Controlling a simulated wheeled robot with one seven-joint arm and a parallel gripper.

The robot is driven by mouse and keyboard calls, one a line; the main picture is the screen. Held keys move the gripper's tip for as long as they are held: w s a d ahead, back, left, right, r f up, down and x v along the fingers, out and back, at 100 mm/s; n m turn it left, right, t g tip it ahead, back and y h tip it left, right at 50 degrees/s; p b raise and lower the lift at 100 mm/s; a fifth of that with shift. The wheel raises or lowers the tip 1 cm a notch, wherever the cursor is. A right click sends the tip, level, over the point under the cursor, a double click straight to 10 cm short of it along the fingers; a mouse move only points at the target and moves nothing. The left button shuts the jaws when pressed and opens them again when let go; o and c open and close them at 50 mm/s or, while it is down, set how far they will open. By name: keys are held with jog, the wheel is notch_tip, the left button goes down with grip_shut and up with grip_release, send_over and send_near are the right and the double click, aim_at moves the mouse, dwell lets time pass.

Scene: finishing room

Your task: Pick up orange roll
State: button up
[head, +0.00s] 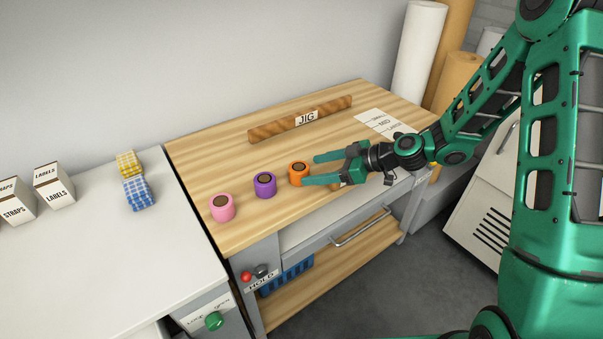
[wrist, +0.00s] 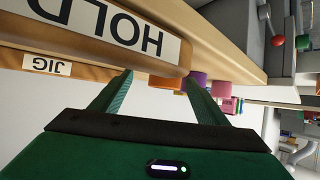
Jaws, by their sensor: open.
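The orange roll (head: 298,173) stands upright on the wooden workbench (head: 230,230), at the right end of a row with a purple roll (head: 265,185) and a pink roll (head: 222,208). My gripper (head: 311,170) is open and low over the bench, its fingers pointing left at the orange roll. The fingertips are at or just short of the roll's right side. In the wrist view, which looks upside down, the orange roll (wrist: 165,82) shows between the open fingertips (wrist: 159,78), partly hidden by a wooden piece labelled HOLD (wrist: 120,28).
A long wooden bar labelled JIG (head: 275,129) lies at the back of the bench. A paper sheet (head: 372,117) lies at the back right. A white counter (head: 130,250) with boxes (head: 55,188) and folded cloths (head: 138,193) adjoins at left. The bench's left part is clear.

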aim_at(299, 172)
jog(key=shift+s+a+r+x, duration=0.1)
jog(key=shift+x, duration=0.9)
jog(key=shift+s+a+r+x, duration=0.1)
jog(key=shift+x, duration=0.85)
jog(key=shift+s+a+r+x, duration=0.1)
jog(key=shift+x, duration=0.9)
jog(key=c, duration=1.2)
